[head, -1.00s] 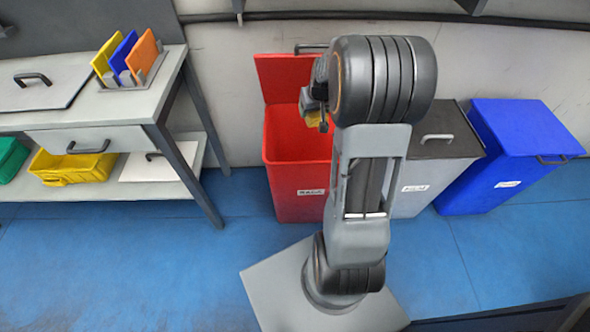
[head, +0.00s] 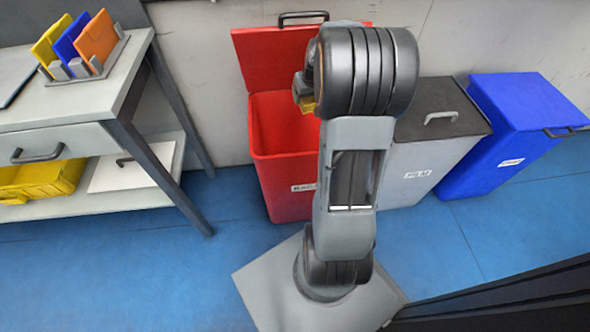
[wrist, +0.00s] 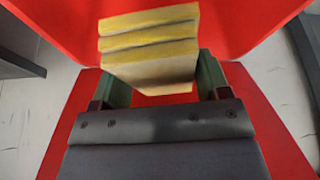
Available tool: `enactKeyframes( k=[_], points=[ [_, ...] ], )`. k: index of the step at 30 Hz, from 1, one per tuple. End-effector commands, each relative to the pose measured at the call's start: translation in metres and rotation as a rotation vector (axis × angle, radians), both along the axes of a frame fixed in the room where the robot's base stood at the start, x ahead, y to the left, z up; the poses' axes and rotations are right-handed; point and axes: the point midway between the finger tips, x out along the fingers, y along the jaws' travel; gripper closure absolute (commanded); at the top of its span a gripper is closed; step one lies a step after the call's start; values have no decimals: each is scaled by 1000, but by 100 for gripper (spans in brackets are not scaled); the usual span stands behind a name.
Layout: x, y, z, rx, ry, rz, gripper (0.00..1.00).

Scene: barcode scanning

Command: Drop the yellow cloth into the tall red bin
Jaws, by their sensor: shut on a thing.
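The tall red bin (head: 282,192) stands against the wall with its lid (head: 285,58) raised at the back. My gripper (head: 305,96) is at the upper right of its opening, partly hidden behind my arm. In the wrist view my gripper (wrist: 162,84) is shut on the folded yellow cloth (wrist: 150,45), which sits between its two fingers. Red surfaces of the bin (wrist: 245,22) surround it in that view. A small part of the cloth (head: 308,104) shows in the head view. My arm hides the bin's right side.
A grey bin (head: 420,165) with a dark closed lid and a blue bin (head: 505,150) stand to the right. At left is a workbench (head: 75,110) with yellow, blue and orange pieces in a rack (head: 92,68), and a yellow tray (head: 45,178) below. Blue floor is clear in front.

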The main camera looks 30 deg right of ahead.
Motion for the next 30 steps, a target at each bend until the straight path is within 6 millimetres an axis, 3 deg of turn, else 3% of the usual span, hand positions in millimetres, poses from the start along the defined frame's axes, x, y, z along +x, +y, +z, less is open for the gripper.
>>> enactKeyframes(
  k=[3, 12, 13, 21, 30],
  points=[
    [0, 1, -12, 1, 0, 1, 53],
    [1, 2, -13, 0, 0, 3, 53],
    [1, 2, -13, 0, 0, 3, 30],
    [1, 2, -13, 0, 1, 3, 4],
    [0, 2, -11, 0, 0, 3, 1]
  ],
)
